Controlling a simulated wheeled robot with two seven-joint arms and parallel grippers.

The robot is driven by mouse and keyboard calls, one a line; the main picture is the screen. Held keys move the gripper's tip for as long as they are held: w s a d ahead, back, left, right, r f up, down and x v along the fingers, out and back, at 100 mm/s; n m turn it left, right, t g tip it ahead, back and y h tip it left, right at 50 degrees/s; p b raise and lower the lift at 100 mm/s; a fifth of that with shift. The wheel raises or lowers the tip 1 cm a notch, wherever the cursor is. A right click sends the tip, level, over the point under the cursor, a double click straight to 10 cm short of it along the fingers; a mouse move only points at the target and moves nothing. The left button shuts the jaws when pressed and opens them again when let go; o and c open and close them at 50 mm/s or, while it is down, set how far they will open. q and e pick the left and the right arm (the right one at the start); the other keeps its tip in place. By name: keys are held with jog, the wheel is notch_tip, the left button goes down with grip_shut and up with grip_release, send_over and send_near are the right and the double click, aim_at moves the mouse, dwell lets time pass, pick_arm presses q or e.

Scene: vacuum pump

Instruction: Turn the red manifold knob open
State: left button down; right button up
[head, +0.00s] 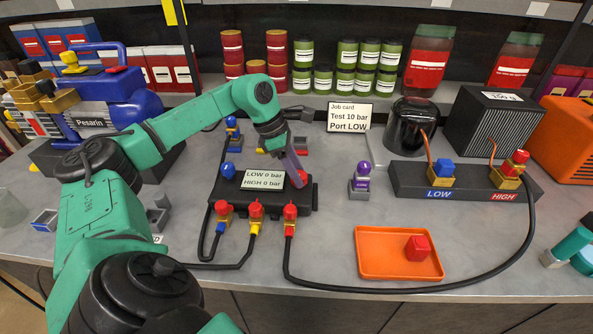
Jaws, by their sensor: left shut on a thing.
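The black manifold (309,198) stands on the bench, with a display reading LOW 0 bar, HIGH 0 bar (263,181). A blue knob (228,170) sits at its left. My left gripper (295,164) reaches down over the manifold's right part from behind and is shut on the red manifold knob (286,168). Only a little of this knob shows, so its turn angle cannot be told. My right gripper is not in view.
A black hose (400,289) curves from the manifold to the HIGH port (505,178) on the right block. A purple-capped fitting (360,181) stands right of the manifold. A job card (349,117) says Test 10 bar, Port LOW.

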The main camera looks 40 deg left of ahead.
pick_arm(q)
jog(key=n+t+b, duration=0.1)
jog(key=n, duration=0.2)
jog(key=shift+d+y, duration=0.1)
jog(key=shift+y, duration=0.2)
jog(key=shift+n+y+b, duration=0.4)
jog(key=shift+n+b, duration=0.05)
jog(key=shift+n, duration=0.45)
jog(key=shift+d+r+n+t+y, duration=0.1)
jog(key=shift+n+t+y, duration=0.2)
jog(key=shift+n, duration=0.6)
jog(key=n+y, duration=0.1)
jog(key=n, duration=0.1)
jog(key=shift+d+n+p, duration=0.1)
jog(key=shift+n+p, duration=0.3)
jog(key=n, duration=0.1)
jog(key=n+y+p, duration=0.1)
jog(key=n, duration=0.1)
jog(key=shift+d+r+n, duration=0.1)
jog(key=shift+r+n, duration=0.05)
jog(key=shift+n, duration=0.15)
jog(key=n+y+p, duration=0.1)
jog(key=n+y, duration=0.1)
jog(key=n, duration=0.2)
jog(key=shift+n+g+p, duration=0.3)
jog(key=shift+g+p, duration=0.1)
jog(key=shift+f, duration=0.2)
